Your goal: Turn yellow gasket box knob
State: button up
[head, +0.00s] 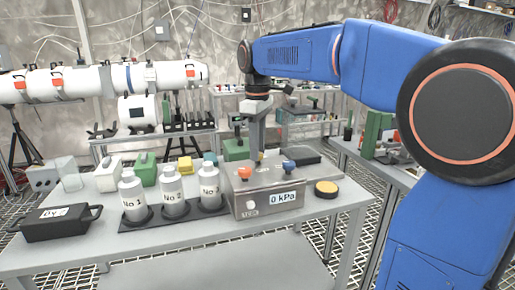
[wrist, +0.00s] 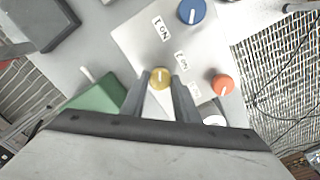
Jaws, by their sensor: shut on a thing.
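The grey metal gasket box (head: 232,207) stands on the table and bears a "0 kPa" label. My gripper (head: 258,157) reaches straight down to its top from above. In the wrist view, the yellow knob (wrist: 160,76) sits between my two fingertips (wrist: 161,80), and the gripper is shut on it. The white pointer line on the knob shows. An orange knob (head: 244,172) and a blue knob (head: 289,165) are on the same box; the orange one (wrist: 222,85) and the blue one (wrist: 191,11) stand clear of my fingers in the wrist view.
Three numbered bottles (head: 172,191) stand in a black holder left of the box. A black lidded case (head: 58,221) lies at the table's left. A yellow-topped black disc (head: 326,188) is right of the box. A green block (wrist: 100,97) is close to my left finger.

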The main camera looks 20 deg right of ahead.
jog(key=n, duration=0.5)
jog(key=shift+n, duration=0.3)
dwell(0.4)
jog(key=o, duration=1.1)
jog(key=shift+c, duration=0.2)
notch_tip(320, 180, up, 17)
jog(key=shift+r, duration=0.2)
